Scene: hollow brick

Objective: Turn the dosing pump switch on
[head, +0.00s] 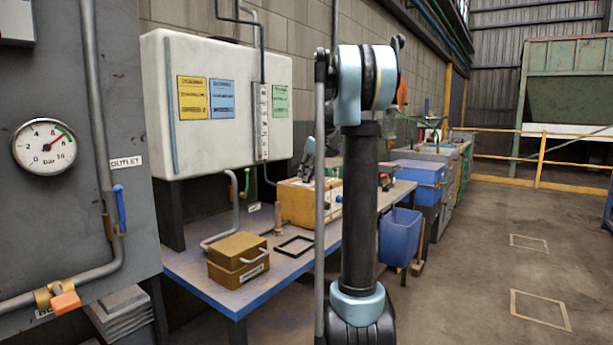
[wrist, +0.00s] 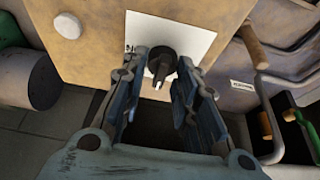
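The dosing pump looks to be the yellow box (head: 297,203) on the blue-edged bench in the head view, partly hidden behind my arm. In the wrist view its tan face (wrist: 95,35) carries a white plate (wrist: 190,38) with a black rotary switch (wrist: 161,62) on it. A white mark on the switch points toward the bottom of the picture. My gripper (wrist: 163,66) is open, with its fingertips on either side of the switch in the picture. A gap shows between the fingers; I cannot tell whether either touches the switch.
A white tank (head: 215,105) hangs on the wall above the bench. A brown box with a handle (head: 238,260) and a black frame (head: 294,246) lie on the bench. A round white button (wrist: 68,25) is left of the switch. Open floor lies at right.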

